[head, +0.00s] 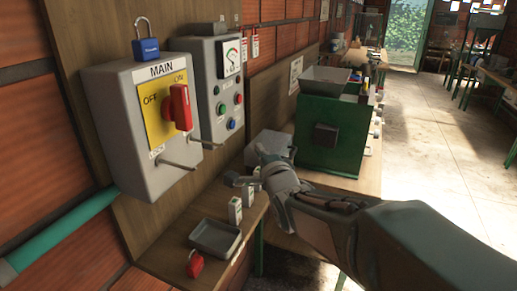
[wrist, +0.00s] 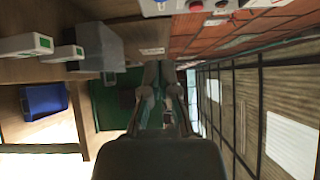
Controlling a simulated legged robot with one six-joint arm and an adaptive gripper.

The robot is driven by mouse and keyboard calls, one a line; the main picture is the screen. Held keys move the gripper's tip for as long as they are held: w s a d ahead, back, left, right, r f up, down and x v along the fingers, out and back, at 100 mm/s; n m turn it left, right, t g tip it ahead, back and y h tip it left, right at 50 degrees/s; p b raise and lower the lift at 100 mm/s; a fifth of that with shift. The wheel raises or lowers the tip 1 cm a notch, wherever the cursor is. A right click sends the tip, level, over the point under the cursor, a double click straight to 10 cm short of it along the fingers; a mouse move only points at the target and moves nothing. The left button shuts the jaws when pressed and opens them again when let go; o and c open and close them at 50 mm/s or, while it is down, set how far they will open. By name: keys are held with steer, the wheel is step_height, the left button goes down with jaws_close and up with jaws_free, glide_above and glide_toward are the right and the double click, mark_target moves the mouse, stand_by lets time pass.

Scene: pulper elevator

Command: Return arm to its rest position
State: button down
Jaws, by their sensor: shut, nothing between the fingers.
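My arm reaches in from the lower right of the head view. My gripper (head: 262,168) is over the bench, short of the green machine and right of the wall boxes. In the wrist view my gripper (wrist: 158,72) points up the picture, its fingers together with nothing seen between them. The exact fingertip contact is hard to make out.
A grey MAIN switch box (head: 120,120) with a red handle and a control panel (head: 207,108) hang on the left wall. A grey tray (head: 215,238) and a red padlock (head: 194,264) lie on the bench. The green machine (head: 330,135) stands beyond. Open floor (head: 430,140) lies right.

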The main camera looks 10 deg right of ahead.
steer(key=shift+d, duration=0.15)
steer(key=s+f+n+g, duration=0.3)
steer(key=s+n+g, duration=0.1)
steer(key=s, duration=0.5)
steer(key=s+d+f+n+g+h, duration=0.1)
steer(key=s+f+n+g, duration=0.3)
steer(key=s+n, duration=0.3)
steer(key=s+f+n+g+h, duration=0.1)
steer(key=s+f+n+g, duration=0.2)
steer(key=s+n, duration=0.3)
steer(key=s+g, duration=0.1)
steer(key=s, duration=0.4)
steer(key=shift+s+d+f+g, duration=0.2)
steer(key=shift+d+f+g, duration=0.1)
steer(key=shift+d, duration=0.1)
